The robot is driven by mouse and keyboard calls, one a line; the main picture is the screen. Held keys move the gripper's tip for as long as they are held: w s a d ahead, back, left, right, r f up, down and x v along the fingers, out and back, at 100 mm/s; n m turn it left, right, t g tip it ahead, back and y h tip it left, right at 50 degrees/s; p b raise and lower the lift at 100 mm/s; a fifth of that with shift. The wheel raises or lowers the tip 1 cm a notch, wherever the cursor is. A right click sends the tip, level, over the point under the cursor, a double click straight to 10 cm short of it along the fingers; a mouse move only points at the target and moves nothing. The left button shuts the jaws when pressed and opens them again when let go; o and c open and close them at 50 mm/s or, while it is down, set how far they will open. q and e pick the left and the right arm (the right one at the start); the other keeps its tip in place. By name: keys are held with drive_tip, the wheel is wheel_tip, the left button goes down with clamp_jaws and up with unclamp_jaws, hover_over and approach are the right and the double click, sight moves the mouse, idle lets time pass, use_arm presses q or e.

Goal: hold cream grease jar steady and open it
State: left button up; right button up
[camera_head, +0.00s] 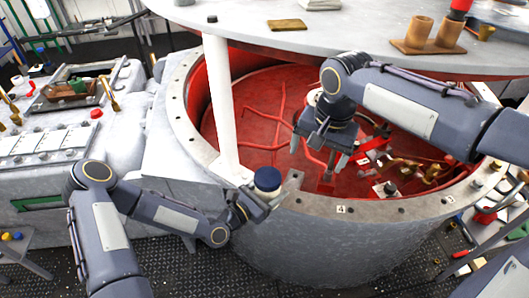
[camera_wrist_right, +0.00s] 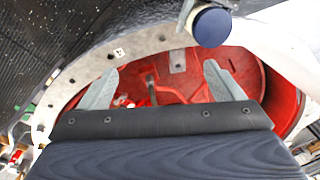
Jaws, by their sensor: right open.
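The cream grease jar (camera_head: 265,192) is upright near the front rim of the round red-lined well, with a dark blue lid (camera_head: 267,179) on top. My left gripper (camera_head: 268,198) is around the jar's body, one pale finger showing at its right, and appears shut on it. The lid also shows from above in the right wrist view (camera_wrist_right: 211,26), hiding most of the jar. My right gripper (camera_head: 319,152) is open and empty, up and to the right of the jar, over the well. Its two spread fingers (camera_wrist_right: 160,72) show in the wrist view, with the lid beyond them.
The well's riveted grey rim (camera_head: 340,209) curves around below my grippers. A round grey tabletop (camera_head: 270,38) on a white post (camera_head: 221,105) overhangs the well. Brown cups (camera_head: 432,34) stand on it. A white control console (camera_head: 50,145) is at the left.

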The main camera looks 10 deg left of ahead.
drive_tip(key=m+g+h, duration=0.1)
drive_tip(key=m, duration=0.1)
hover_over(264, 176)
wheel_tip(264, 176, down, 6)
drive_tip(key=shift+d+r, duration=0.1)
wheel_tip(264, 176, down, 8)
drive_tip(key=shift+f, duration=0.1)
drive_tip(key=shift+c, duration=0.5)
